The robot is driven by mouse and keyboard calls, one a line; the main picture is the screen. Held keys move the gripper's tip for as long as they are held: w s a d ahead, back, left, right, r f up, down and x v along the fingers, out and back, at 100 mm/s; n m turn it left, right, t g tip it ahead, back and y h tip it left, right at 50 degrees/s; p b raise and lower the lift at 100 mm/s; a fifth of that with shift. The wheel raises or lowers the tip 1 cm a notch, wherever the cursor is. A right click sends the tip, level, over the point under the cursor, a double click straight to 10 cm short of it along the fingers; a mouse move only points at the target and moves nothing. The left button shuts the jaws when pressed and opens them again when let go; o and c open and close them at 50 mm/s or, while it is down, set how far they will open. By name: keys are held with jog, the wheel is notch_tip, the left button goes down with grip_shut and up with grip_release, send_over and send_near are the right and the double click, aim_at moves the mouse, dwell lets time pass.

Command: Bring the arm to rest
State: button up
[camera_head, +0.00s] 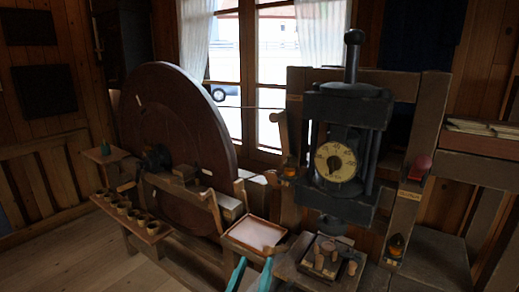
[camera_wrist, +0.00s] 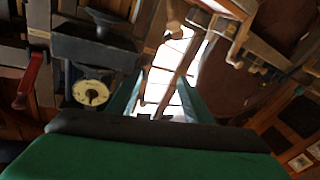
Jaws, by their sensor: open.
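My gripper (camera_head: 251,272) shows at the bottom edge of the head view as two teal fingers, spread apart with nothing seen between them. In the wrist view my gripper (camera_wrist: 158,95) also shows two separated green fingers, with the bright window (camera_wrist: 165,75) behind the gap. The rest of my arm is hidden below the head view.
A dark press with a round dial (camera_head: 336,162) stands on the right, behind the spools. A large brown wheel (camera_head: 178,130) stands on the left. A shelf with several small cups (camera_head: 145,219) is at front left. Open wooden floor (camera_head: 85,260) shows at lower left.

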jog(key=s+f+n+g+y, duration=0.25)
jog(key=s+f+y, duration=0.25)
jog(key=s+f, duration=1.4)
jog(key=s+f+m, duration=0.1)
jog(key=s+f, duration=0.1)
jog(key=s, duration=0.8)
jog(key=s+d+f+m, duration=0.1)
jog(key=s+f, duration=0.2)
jog(key=s, duration=0.8)
jog(key=shift+s+d+f, duration=0.15)
jog(key=shift+d, duration=0.1)
jog(key=shift+g, duration=0.25)
jog(key=shift+c, duration=0.3)
